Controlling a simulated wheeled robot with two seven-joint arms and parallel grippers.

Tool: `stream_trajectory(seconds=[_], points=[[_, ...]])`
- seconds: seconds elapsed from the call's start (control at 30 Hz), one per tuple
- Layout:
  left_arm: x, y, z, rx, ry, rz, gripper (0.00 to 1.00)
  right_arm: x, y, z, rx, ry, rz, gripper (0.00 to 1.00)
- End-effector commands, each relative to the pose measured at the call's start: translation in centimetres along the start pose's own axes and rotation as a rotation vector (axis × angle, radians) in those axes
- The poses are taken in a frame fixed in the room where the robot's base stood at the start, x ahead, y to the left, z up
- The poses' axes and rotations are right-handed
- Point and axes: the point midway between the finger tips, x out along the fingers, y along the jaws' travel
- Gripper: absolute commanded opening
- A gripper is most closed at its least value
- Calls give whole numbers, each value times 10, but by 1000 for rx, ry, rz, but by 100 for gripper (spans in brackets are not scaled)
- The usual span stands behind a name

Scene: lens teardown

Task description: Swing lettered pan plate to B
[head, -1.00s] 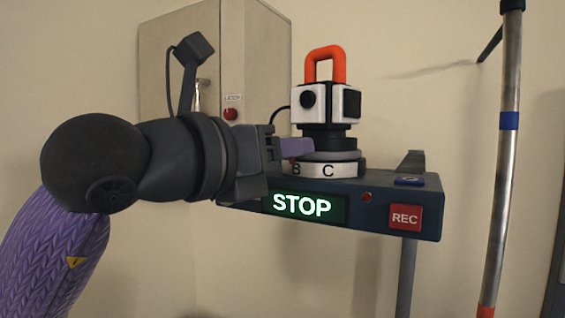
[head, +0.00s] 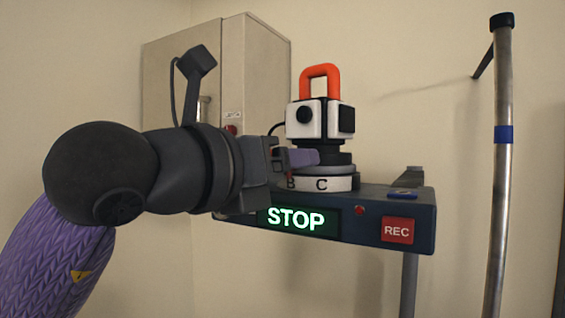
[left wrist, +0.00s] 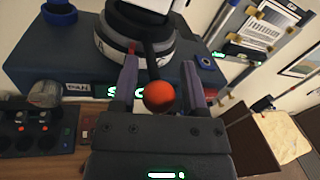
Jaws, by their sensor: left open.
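The lettered pan plate (head: 338,183) is a white ring under the black-and-white camera head (head: 319,120). Letter C faces front and B is at its left. In the left wrist view the pan plate (left wrist: 107,42) shows at the top, with a dark lever (left wrist: 151,62) reaching out from it to an orange-red ball knob (left wrist: 159,97). My left gripper (head: 303,158) is at the plate's left front. It is open, and in the left wrist view its fingers (left wrist: 158,64) stand on either side of the lever, with gaps. In the head view the gripper hides most of the lever. My right gripper is not seen.
The plate stands on a dark blue box (head: 375,207) with a lit STOP sign (head: 296,219) and a red REC button (head: 397,230). A metal pole (head: 502,190) stands at right, a grey cabinet (head: 260,75) behind. A control panel (left wrist: 35,130) lies left in the wrist view.

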Motion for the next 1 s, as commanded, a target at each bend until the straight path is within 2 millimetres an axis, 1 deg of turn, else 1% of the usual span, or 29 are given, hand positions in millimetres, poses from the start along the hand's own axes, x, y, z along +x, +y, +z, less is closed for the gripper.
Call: stream_trajectory(seconds=[0.03,0.07,0.3,0.37,0.47,0.53,0.6,0.7,0.83,1.0], points=[[0,0,0,0,1,0,69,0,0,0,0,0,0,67],[0,0,0,0,1,0,72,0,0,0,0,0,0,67],[0,0,-1,-1,2,1,72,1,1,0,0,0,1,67],[-5,1,-2,0,1,2,72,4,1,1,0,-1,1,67],[-25,2,-5,2,-2,3,72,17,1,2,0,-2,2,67],[-44,2,-5,2,-4,3,72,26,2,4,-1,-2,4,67],[-62,2,-5,1,-2,3,72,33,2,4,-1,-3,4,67],[-83,2,-4,2,-1,3,72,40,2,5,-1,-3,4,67],[-97,1,-2,0,1,1,72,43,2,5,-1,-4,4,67],[-100,0,0,-1,2,1,72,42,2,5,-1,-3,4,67]])
